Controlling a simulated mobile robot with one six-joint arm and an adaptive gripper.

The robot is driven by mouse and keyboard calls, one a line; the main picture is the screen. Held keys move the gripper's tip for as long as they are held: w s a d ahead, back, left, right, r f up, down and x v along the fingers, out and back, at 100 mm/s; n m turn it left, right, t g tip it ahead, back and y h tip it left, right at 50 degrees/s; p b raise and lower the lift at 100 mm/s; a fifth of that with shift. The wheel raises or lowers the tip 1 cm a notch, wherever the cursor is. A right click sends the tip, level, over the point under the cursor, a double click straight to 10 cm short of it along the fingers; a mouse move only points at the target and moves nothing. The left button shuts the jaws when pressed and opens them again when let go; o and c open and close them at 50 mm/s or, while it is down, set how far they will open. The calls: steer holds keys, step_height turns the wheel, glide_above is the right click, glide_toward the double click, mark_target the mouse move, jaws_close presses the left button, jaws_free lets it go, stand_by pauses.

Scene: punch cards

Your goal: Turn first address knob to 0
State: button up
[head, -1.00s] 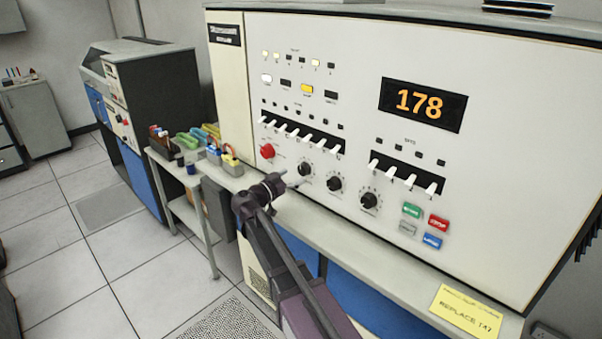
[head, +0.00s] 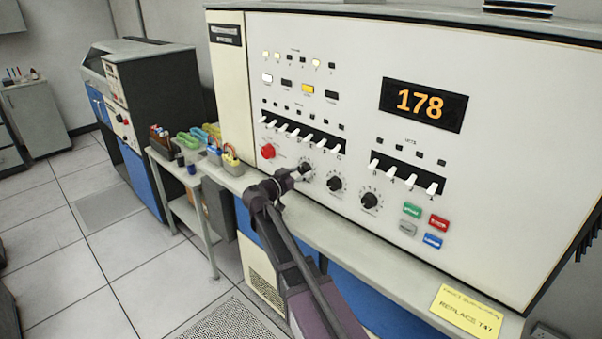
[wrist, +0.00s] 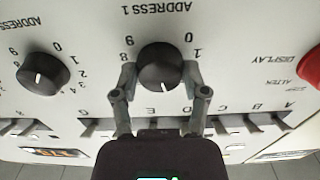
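The first address knob, black and round under the label ADDRESS 1, is in the middle of the wrist view (wrist: 160,66), which shows the panel upside down. Its white mark points toward the picture's bottom.
A second address knob (wrist: 38,74) is close beside it, and a third dial (head: 369,200) is further right. A red knob (head: 267,151) is to the left. White switches (head: 300,135) stick out above. The display (head: 422,105) reads 178. A grey ledge (head: 390,252) runs below.

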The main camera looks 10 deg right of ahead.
steer(key=shift+n, duration=0.3)
stand_by(0.6)
steer(key=n, duration=1.1)
steer(key=shift+d+r, duration=0.1)
steer(key=n, duration=0.6)
steer(key=shift+n, duration=0.3)
steer(key=n, duration=0.5)
steer(key=shift+r+n, duration=0.15)
steer(key=shift+n, duration=0.25)
steer(key=shift+w, duration=0.1)
steer(key=o, duration=1.2)
steer(key=shift+c, duration=0.2)
